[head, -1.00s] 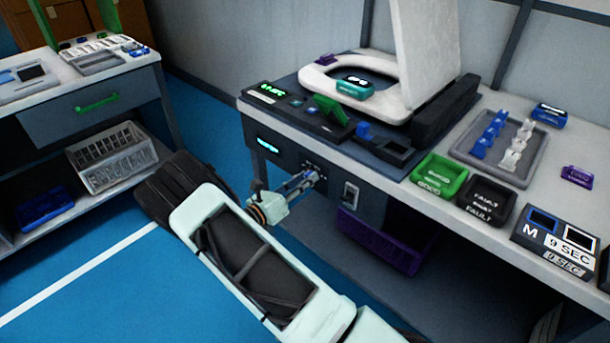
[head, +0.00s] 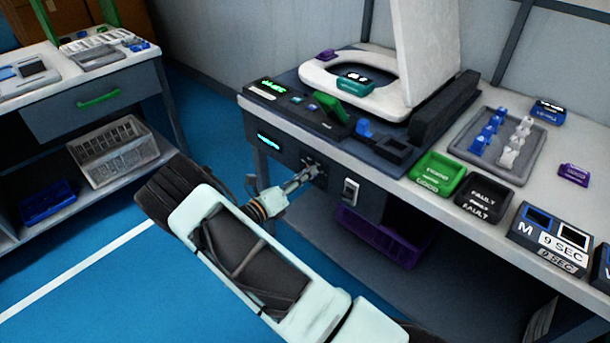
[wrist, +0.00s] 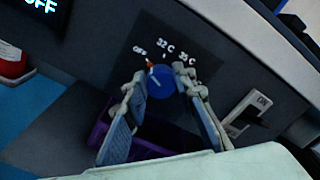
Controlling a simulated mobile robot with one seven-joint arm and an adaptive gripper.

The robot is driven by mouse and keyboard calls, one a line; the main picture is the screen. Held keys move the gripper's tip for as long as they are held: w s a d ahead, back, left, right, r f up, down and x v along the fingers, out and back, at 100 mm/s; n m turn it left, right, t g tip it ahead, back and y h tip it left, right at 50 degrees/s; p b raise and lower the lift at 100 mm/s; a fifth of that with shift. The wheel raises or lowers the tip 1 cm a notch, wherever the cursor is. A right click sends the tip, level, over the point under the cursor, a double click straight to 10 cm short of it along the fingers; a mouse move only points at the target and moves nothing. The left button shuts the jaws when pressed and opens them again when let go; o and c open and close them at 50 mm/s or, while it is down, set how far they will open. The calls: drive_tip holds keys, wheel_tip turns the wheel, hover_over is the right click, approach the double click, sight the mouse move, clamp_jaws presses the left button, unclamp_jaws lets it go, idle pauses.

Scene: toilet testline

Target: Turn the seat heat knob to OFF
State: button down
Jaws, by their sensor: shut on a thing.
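The seat heat knob (wrist: 160,84) is a blue disc on the dark front panel of the test bench. Its pale pointer line slants up and left, toward the OFF label (wrist: 139,49). The 32 C label (wrist: 165,46) and 36 C label (wrist: 187,56) sit above and right of it. My gripper (wrist: 168,88) has one finger on each side of the knob and is shut on it. In the head view my gripper (head: 312,172) reaches the panel below the display and covers the knob. A screen (wrist: 42,6) at the wrist view's upper left reads OFF.
A rocker switch (head: 350,190) is just right of my gripper on the panel; it also shows in the wrist view (wrist: 245,112). A purple bin (head: 385,238) hangs below. A toilet seat (head: 320,75) and green GOOD bin (head: 436,172) are on top.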

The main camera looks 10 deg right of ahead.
drive_tip(key=shift+s+f, duration=0.1)
drive_tip(key=c, duration=1.6)
unclamp_jaws()
drive_tip(key=shift+a, duration=0.1)
drive_tip(key=v, duration=1.2)
